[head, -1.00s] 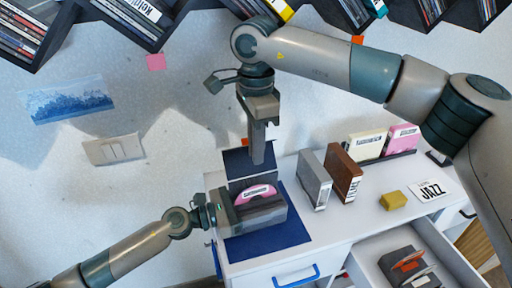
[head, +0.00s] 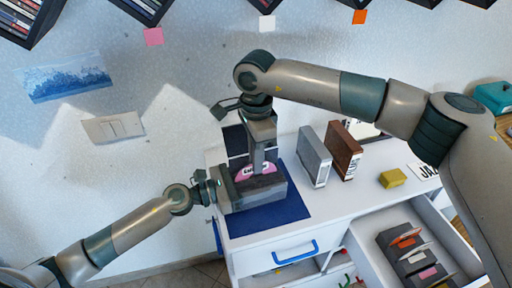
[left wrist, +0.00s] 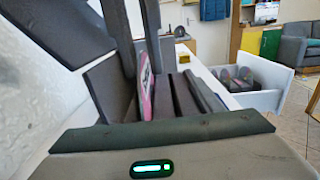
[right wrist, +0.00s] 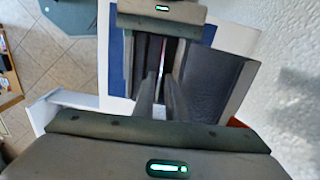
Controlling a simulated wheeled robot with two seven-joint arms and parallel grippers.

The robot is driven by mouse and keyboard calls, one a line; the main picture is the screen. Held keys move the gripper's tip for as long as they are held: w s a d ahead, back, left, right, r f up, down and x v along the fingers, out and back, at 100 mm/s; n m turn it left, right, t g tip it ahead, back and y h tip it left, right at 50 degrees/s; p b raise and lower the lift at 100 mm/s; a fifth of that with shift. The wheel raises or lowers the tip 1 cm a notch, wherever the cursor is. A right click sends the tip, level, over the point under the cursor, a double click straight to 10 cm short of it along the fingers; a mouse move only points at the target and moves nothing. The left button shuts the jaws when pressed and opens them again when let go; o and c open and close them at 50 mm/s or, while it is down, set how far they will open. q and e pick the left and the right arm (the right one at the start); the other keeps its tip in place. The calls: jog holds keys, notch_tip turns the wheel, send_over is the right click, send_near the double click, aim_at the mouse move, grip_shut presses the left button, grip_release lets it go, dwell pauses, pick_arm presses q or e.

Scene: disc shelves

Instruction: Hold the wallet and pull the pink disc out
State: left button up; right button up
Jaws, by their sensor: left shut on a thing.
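The dark grey wallet (head: 262,192) stands on the blue mat (head: 285,213) at the left end of the white cabinet. My left gripper (head: 226,189) is shut on the wallet from its left side. The pink disc (head: 243,173) stands in the wallet with its upper part showing; it also shows in the left wrist view (left wrist: 145,88). My right gripper (head: 259,168) points down from above, its fingers at the disc's top. In the right wrist view the disc's thin pink edge (right wrist: 162,57) lies between the two fingers, which look slightly apart. Their tips are partly hidden.
A grey case (head: 314,157) and a brown case (head: 343,150) stand upright right of the wallet. A yellow block (head: 393,178) lies farther right. An open drawer (head: 365,240) holds a rack with several discs. A dark panel (head: 236,140) rises behind the wallet.

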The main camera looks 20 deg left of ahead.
jog(key=shift+f, duration=0.55)
grip_shut()
jog(key=shift+r, duration=0.2)
jog(key=shift+r, duration=4.85)
